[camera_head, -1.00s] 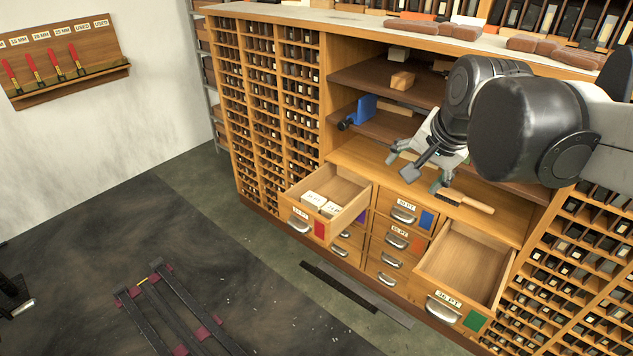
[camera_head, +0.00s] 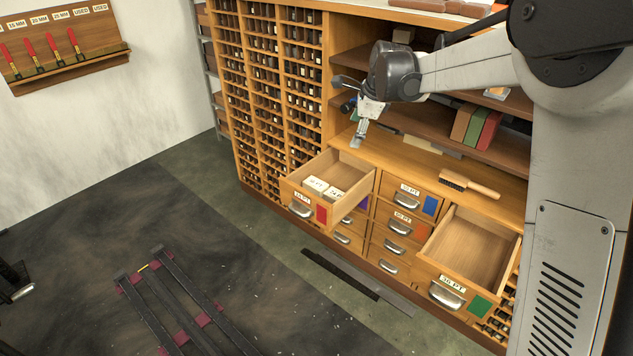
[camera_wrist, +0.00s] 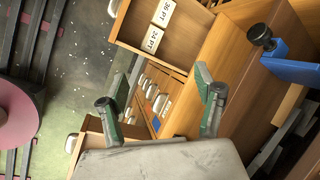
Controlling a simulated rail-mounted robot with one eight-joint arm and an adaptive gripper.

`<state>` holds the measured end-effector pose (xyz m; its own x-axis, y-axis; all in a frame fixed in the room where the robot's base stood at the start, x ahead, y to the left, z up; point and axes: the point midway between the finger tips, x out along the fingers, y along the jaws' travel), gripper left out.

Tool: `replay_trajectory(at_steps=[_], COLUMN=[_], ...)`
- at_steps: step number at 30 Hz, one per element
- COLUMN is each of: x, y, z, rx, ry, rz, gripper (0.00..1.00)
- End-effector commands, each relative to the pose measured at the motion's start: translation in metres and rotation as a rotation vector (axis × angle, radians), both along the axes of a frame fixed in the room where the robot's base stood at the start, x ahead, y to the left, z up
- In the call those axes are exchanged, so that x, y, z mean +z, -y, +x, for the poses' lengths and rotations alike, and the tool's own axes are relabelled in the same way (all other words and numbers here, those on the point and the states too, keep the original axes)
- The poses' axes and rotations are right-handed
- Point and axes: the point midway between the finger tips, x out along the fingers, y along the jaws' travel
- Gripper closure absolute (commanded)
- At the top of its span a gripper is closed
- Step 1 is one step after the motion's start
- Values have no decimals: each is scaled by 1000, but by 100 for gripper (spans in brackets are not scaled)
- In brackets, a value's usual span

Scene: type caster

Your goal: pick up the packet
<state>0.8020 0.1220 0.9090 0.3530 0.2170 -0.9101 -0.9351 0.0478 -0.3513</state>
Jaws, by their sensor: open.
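Two white packets lie side by side in the open left drawer (camera_head: 345,169). The left packet (camera_head: 315,184) and the right packet (camera_head: 337,194) both carry dark print. In the wrist view the packets read about "36 PT" (camera_wrist: 162,12) and "24 PT" (camera_wrist: 152,40), at the top of the picture inside the drawer. My gripper (camera_head: 358,138) is above and behind this drawer, apart from the packets. In the wrist view my gripper (camera_wrist: 161,80) shows two spread fingers with green inner pads and nothing between them.
An empty open drawer (camera_head: 468,248) stands to the right. A brush (camera_head: 470,185) lies on the wooden counter. Shelves above hold red and green boxes (camera_head: 480,127). A blue tool (camera_wrist: 290,66) lies beside my gripper.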

Motion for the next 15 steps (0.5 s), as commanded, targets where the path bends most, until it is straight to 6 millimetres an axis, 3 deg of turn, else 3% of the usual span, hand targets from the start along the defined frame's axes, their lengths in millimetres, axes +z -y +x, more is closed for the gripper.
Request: replay_trajectory(at_steps=[6,15], x=[-63,-157], y=[-24,-55], z=[50,100], rx=[-182,-433], ry=[-86,-212], rz=[97,215], gripper=[34,34])
